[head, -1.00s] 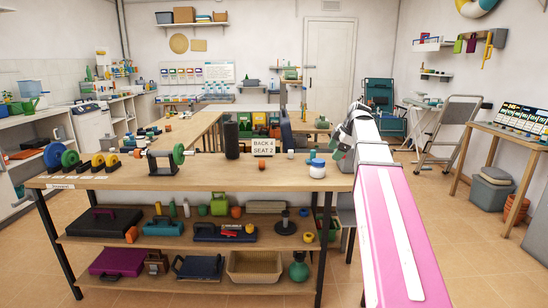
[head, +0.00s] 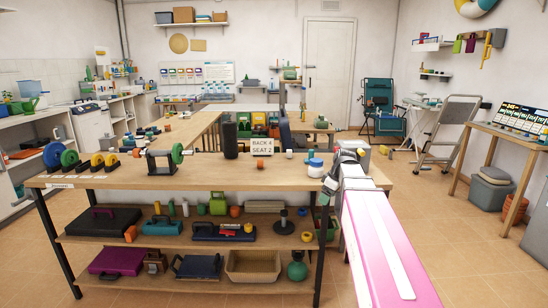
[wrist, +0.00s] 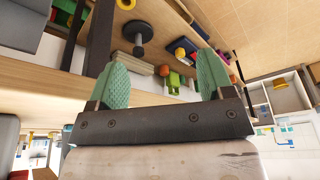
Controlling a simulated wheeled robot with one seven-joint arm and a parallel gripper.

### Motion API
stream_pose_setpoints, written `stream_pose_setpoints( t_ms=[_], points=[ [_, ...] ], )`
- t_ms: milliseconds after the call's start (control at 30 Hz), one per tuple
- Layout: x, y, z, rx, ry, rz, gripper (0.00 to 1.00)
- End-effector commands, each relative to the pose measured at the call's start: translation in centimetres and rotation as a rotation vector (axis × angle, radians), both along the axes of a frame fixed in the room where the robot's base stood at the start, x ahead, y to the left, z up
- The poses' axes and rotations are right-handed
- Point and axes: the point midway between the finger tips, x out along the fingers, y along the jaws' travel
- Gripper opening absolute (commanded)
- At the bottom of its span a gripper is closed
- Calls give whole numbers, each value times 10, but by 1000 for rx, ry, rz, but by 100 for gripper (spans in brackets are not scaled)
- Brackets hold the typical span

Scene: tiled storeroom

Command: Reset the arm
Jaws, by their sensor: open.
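My pink and white arm reaches forward from the lower right of the head view. My gripper (head: 329,188) is at the arm's far end, small and partly hidden by the arm, by the right end of the wooden workbench (head: 215,178). In the wrist view my gripper (wrist: 162,75) shows two green ridged fingers spread wide apart, with nothing between them. Beyond the fingers, that view shows shelf items at a tilt, including a black stand (wrist: 138,38). Whether the gripper touches the bench cannot be told.
A white jar with a blue lid (head: 316,168) stands close to the gripper. A "BACK 4 SEAT 2" sign (head: 265,147) and a black cylinder (head: 231,140) stand farther left.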

Motion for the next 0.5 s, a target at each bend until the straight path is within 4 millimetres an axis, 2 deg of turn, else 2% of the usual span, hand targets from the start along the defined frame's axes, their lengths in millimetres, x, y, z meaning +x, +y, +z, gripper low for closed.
stream_pose_setpoints(
  t_ms=[33,200,500],
  points=[
    [-15,4,-22,-6,32,-62,74],
    [-50,13,-81,-36,119,-292,74],
    [-122,24,-169,-106,227,-689,74]
  ],
)
